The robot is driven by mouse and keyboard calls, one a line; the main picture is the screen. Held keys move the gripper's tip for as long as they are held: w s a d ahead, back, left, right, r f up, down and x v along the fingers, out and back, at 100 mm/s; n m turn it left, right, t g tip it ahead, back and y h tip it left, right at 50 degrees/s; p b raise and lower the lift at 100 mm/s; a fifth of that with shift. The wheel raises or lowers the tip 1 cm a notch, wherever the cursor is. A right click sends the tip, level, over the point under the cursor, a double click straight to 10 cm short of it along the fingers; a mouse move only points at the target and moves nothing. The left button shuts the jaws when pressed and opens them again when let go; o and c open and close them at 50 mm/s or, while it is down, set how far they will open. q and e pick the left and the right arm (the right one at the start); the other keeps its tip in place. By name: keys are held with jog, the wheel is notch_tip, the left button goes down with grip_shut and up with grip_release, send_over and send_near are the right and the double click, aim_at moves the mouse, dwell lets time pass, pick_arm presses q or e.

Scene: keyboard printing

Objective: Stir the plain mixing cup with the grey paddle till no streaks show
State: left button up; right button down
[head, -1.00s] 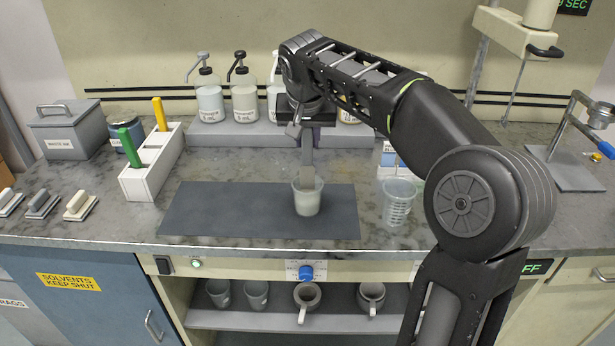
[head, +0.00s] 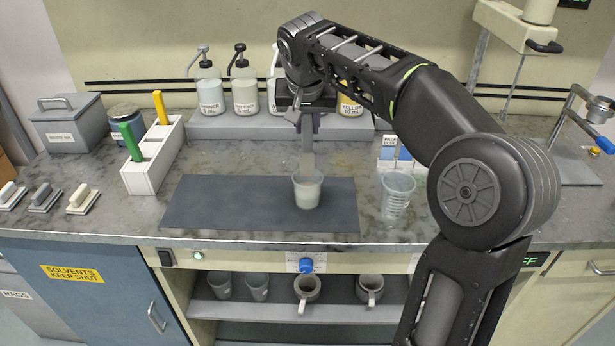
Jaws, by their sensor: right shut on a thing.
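The plain mixing cup (head: 307,193) stands upright on the dark grey mat (head: 230,205) and holds a pale, whitish-green mix. My right gripper (head: 308,118) is above the cup, shut on the upright grey paddle (head: 307,150). The paddle's lower end reaches down into the cup's mouth; its tip is hidden in the mix. Whether streaks show in the mix is too small to tell. My left gripper is not in view.
A clear graduated cup (head: 397,195) stands right of the mat. A white rack (head: 150,165) with green and yellow handled tools stands left. Pump bottles (head: 245,95) line a grey shelf behind. Blocks with handles (head: 80,200) lie at far left. The mat's left half is clear.

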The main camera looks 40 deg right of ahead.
jog(key=shift+r+p, duration=1.65)
jog(key=shift+r, duration=0.4)
